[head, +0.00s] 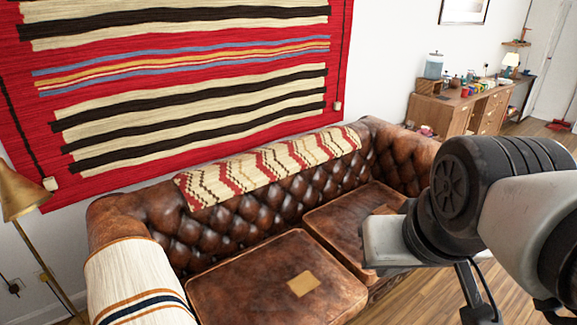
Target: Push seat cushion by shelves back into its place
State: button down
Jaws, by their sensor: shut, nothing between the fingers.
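A brown leather sofa with a tufted back (270,215) stands below the wall hanging in the head view. It has two seat cushions. The right seat cushion (342,222) is on the side of the desk and shelves; its right front part is hidden behind my gripper. The left seat cushion (250,285) has a small tan patch (304,284) on it. My gripper (378,243) is at the end of the arm on the right, in front of or over the right cushion. Its fingers show poorly but look shut and empty. I cannot tell whether it touches the cushion.
A striped throw (270,165) lies over the backrest and a cream blanket (135,285) over the left armrest. A brass lamp (20,195) stands at left. A wooden desk (460,108) with shelves stands at back right. Wooden floor (420,285) shows at lower right.

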aim_at(291, 279)
jog(key=u, duration=0.7)
jog(key=l+u, duration=0.15)
jog(key=u, duration=0.2)
jog(key=i+l+u, duration=0.1)
jog(key=u, duration=0.25)
jog(key=l+u, duration=0.35)
jog(key=i+l, duration=0.1)
jog(key=l, duration=0.8)
